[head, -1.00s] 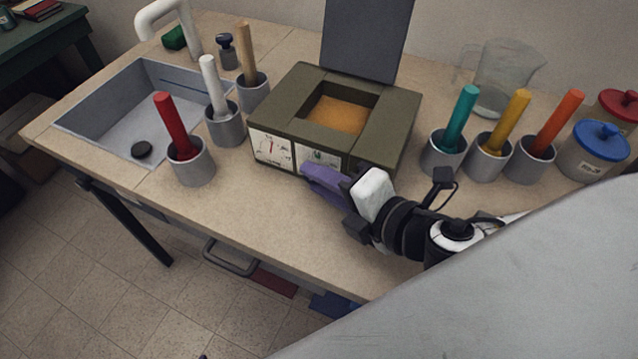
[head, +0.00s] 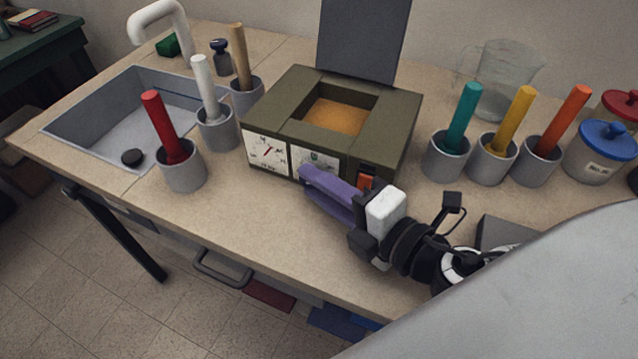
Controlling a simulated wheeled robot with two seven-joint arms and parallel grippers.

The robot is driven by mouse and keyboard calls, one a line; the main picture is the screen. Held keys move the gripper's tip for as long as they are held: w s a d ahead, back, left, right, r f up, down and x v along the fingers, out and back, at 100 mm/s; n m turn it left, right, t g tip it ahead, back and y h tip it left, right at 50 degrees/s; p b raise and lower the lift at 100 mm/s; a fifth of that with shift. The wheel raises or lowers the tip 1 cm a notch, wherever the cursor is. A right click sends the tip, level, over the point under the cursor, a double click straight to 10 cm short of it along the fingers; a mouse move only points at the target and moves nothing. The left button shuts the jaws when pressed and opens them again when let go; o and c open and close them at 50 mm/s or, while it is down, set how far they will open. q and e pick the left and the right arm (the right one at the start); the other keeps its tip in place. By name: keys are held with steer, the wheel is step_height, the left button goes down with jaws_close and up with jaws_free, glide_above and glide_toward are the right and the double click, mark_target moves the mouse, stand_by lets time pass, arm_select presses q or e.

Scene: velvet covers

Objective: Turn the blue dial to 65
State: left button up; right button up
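An olive-green box (head: 398,117) with a raised dark lid stands on the counter. Its front has a white dial face with a red needle (head: 267,151) and, right of it, a second white face with green on it (head: 314,160). I cannot make out a blue dial; the lower part of the second face is hidden by my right gripper. My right gripper (head: 318,190), with purple fingers, is just in front of the box, below the second face. Its fingers look close together, but I cannot tell whether they are shut or touch the box. My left gripper is out of view.
An orange-red switch (head: 366,178) is on the box's right front. Grey cups with teal (head: 462,116), yellow and orange sticks stand to the right, near a blue-lidded jar (head: 602,158). A red stick's cup (head: 184,172) stands left, beside the sink (head: 75,118). The front-left counter is clear.

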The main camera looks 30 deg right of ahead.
steer(key=o, duration=0.4)
steer(key=shift+c, duration=0.2)
steer(key=shift+s+d+r+p, duration=0.1)
steer(key=shift+s+p, duration=0.2)
steer(key=p+v, duration=0.4)
steer(key=v, duration=0.4)
steer(key=shift+s, duration=0.3)
steer(key=shift+s+d+r+p, duration=0.2)
steer(key=shift+s+p, duration=0.15)
steer(key=shift+s, duration=0.15)
